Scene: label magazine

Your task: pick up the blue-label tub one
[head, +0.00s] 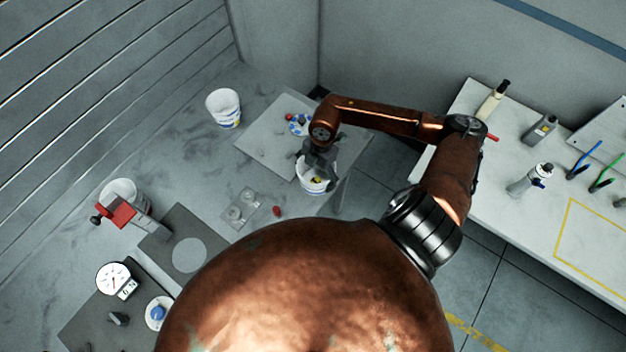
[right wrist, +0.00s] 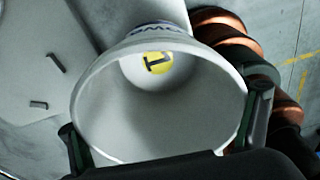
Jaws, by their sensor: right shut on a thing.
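A white tub (head: 314,184) with a small yellow patch is in my right gripper (head: 319,158). In the right wrist view the tub (right wrist: 105,105) has its wide open mouth towards the camera, with the fingers of the gripper (right wrist: 165,125) on both sides of its rim. A yellow mark with a dark sign shows inside it, and a bit of dark blue print shows beyond the rim. Another white tub (head: 222,103) with a blue and yellow label stands on the bench at the upper left. My left gripper is not in view.
A pale board (head: 265,138) with a blue-and-white round item (head: 299,124) lies by the held tub. A third white tub (head: 118,190) stands by a red device (head: 124,213). A dial gauge (head: 113,279) is lower left. Bottles and tools stand on the right table (head: 505,215).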

